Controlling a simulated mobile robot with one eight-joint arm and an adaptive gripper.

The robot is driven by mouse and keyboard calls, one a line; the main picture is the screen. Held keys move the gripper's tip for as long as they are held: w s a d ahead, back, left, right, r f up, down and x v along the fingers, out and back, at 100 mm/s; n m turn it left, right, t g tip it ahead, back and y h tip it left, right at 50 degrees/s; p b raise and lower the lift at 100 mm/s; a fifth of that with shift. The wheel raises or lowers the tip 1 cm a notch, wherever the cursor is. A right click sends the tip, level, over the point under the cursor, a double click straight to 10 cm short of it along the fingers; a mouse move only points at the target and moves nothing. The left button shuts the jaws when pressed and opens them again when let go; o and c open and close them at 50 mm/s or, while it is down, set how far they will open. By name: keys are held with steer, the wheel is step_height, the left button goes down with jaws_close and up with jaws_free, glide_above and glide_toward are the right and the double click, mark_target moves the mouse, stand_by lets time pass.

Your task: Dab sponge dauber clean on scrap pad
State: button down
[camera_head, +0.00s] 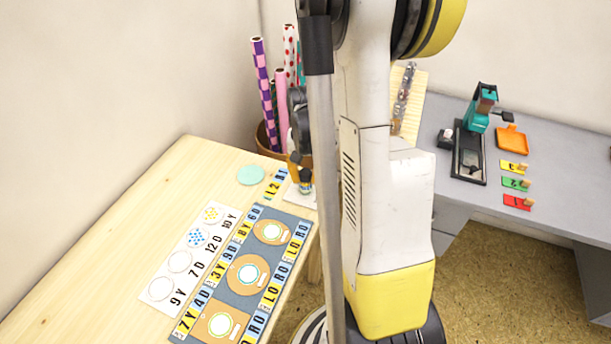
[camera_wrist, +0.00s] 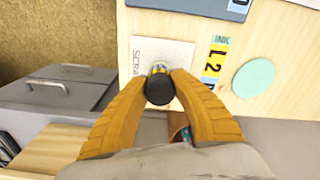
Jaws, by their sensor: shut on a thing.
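My gripper (camera_wrist: 162,77) has orange fingers closed around a black-topped sponge dauber (camera_wrist: 159,92). The dauber's lower part, with some yellow and blue, shows just beyond the black top. The dauber is over the white scrap pad (camera_wrist: 178,52), whose printed "SCRA" shows on its left side. In the head view the dauber (camera_head: 305,187) appears upright above the scrap pad (camera_head: 294,200) at the right edge of the wooden table. I cannot tell whether the sponge touches the pad. My arm hides part of the gripper and the pad in the head view.
A pale green disc (camera_head: 251,175) and an "L2" ink label (camera_head: 273,187) lie left of the pad. A basket of rolls stands behind. A grey desk (camera_head: 456,105) is at right.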

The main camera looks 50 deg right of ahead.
steer(key=shift+f+b, duration=0.6)
stand_by(1.8)
steer(key=shift+r, duration=0.1)
stand_by(0.3)
steer(key=shift+r+p, duration=0.45)
steer(key=shift+r, duration=0.05)
steer(key=shift+r+p, duration=1.7)
steer(key=shift+r, duration=0.6)
steer(key=shift+f, duration=0.2)
steer(key=shift+f+b, duration=2)
steer(key=shift+f, duration=0.15)
steer(key=shift+f+b, duration=0.4)
steer(key=shift+f, duration=0.2)
